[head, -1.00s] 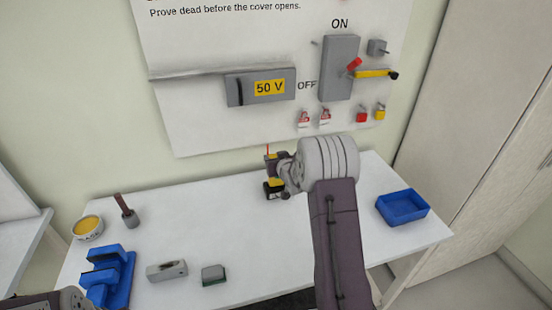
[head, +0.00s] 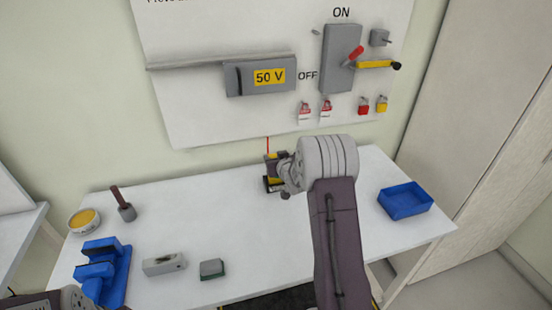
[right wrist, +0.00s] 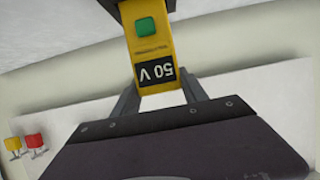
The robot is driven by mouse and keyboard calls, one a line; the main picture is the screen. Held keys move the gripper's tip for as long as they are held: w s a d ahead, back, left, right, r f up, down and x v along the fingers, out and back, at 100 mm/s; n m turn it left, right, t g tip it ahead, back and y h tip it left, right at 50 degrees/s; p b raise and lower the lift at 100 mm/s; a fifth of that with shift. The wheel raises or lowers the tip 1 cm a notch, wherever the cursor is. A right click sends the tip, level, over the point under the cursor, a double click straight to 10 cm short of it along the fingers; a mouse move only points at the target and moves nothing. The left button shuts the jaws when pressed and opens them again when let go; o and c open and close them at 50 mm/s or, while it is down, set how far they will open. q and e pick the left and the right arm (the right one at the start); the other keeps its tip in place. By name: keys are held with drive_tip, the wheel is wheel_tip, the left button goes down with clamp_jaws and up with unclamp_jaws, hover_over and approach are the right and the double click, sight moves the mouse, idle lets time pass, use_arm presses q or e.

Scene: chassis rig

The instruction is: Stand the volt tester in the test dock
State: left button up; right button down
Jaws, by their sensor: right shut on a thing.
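The volt tester (right wrist: 152,60) is a yellow body with a green button and a dark "50 V" label; it fills the upper middle of the right wrist view. In the head view its yellow top (head: 276,155) and thin red probe show beside my right gripper (head: 284,168). My right gripper is shut on it and holds it about upright near the bench's back edge. A dark and yellow piece (head: 273,184), perhaps the test dock, shows just below. I cannot tell if the tester touches it. My left gripper is out of view.
A blue tray (head: 405,200) stands at the bench's right. At left are a yellow-filled tin (head: 83,222), a brown-handled tool (head: 123,205), a blue vice-like fixture (head: 100,272), a grey block (head: 164,264) and a small grey-green block (head: 212,269). The switch panel (head: 215,120) rises behind.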

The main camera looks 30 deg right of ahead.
drive_tip(key=c, duration=0.5)
unclamp_jaws()
drive_tip(key=b+v, duration=0.1)
drive_tip(key=v, duration=0.8)
drive_tip(key=shift+s, duration=0.1)
